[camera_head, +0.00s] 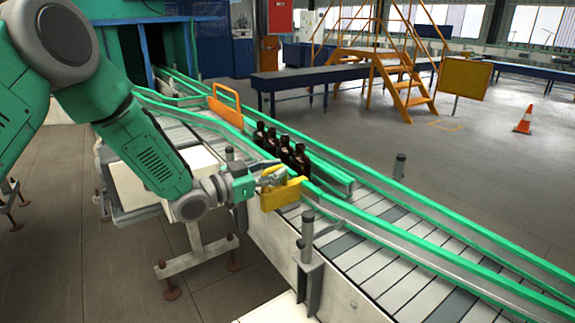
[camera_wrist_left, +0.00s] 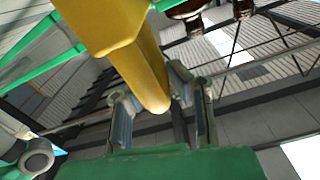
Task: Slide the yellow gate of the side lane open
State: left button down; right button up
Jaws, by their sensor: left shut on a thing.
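The yellow gate (camera_head: 284,195) stands at the near side of the conveyor, by the green rail, in the head view. My left gripper (camera_head: 271,178) reaches it from the left and is shut on it. In the left wrist view the yellow gate (camera_wrist_left: 110,25) fills the upper left, and its rounded yellow bar runs down between the two fingers of my left gripper (camera_wrist_left: 162,112). How far the fingers wrap the bar is partly hidden. My right gripper is not in view.
Several dark amber bottles (camera_head: 285,149) stand in a row in the lane just behind the gate. An orange gate (camera_head: 225,106) stands farther up the line. Green rails (camera_head: 430,240) border the conveyor. A grey post (camera_head: 307,235) rises near the gate. Slats at lower right are empty.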

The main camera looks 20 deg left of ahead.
pick_arm(q)
jog(key=v, duration=0.2)
jog(key=shift+s+a+f, duration=0.2)
jog(key=shift+s+a, duration=0.05)
jog(key=shift+a, duration=0.05)
jog(key=shift+f, duration=0.15)
jog(key=shift+d, duration=0.2)
jog(key=c, duration=1.5)
grip_release()
jog(key=shift+s+a, duration=0.1)
jog(key=shift+a, duration=0.1)
jog(key=shift+c, duration=0.2)
jog(key=shift+s+a, duration=0.2)
jog(key=shift+a, duration=0.3)
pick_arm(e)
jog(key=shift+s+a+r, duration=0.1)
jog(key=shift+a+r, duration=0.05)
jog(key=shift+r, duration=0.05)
pick_arm(q)
send_near(265, 174)
jog(key=shift+s+a+f, duration=0.25)
jog(key=shift+s+a, duration=0.45)
jog(key=shift+a, duration=0.2)
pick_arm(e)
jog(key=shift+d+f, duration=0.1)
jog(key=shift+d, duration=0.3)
